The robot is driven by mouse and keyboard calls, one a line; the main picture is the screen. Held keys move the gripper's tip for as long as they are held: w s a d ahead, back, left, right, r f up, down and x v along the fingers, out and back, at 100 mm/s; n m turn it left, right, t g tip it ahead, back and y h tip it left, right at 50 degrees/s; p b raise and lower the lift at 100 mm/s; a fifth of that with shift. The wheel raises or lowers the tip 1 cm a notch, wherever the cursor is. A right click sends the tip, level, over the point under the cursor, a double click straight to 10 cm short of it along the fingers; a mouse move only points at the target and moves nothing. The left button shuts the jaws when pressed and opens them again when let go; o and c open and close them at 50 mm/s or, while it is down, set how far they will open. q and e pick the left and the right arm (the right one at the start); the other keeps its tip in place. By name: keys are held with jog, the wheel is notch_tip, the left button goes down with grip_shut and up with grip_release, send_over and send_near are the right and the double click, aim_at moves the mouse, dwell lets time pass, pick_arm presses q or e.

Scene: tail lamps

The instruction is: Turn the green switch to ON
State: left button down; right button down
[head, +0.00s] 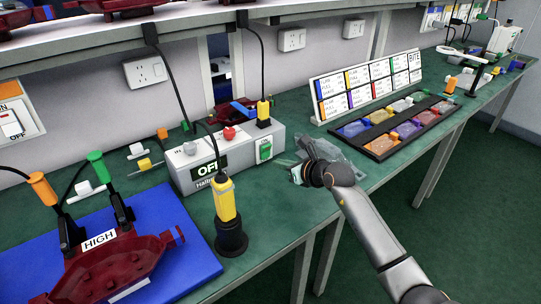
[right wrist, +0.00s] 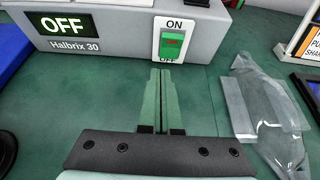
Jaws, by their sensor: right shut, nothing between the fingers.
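The green switch (head: 264,150) is on the front of the white Halbrix 30 unit (head: 209,165). In the right wrist view the green switch (right wrist: 172,44) sits in a white plate marked ON above and OFF below, with a small red mark on it. The unit's display (right wrist: 63,25) reads OFF. My right gripper (head: 284,163) is in front of the switch, to its right in the head view. Its green fingers (right wrist: 161,75) are shut and empty, tips just below the switch plate with a gap apparent. My left gripper is not in view.
A clear plastic bag (right wrist: 265,115) lies right of my right gripper. A yellow-and-black tool (head: 226,209) stands in a black holder before the unit. A dark red lamp (head: 110,250) rests on a blue mat (head: 185,262). A parts tray (head: 380,146) is at the right.

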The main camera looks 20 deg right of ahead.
aim_at(263, 151)
jog(key=shift+w+a+r+b, duration=0.15)
jog(key=shift+w+a, duration=0.15)
jog(key=shift+w, duration=0.45)
jog(key=shift+w+a+r+b, duration=0.15)
jog(key=shift+w+a, duration=0.1)
jog(key=shift+w, duration=0.55)
jog(key=shift+w+a+r, duration=0.15)
jog(key=shift+w+a, duration=0.15)
jog(key=shift+w, duration=0.45)
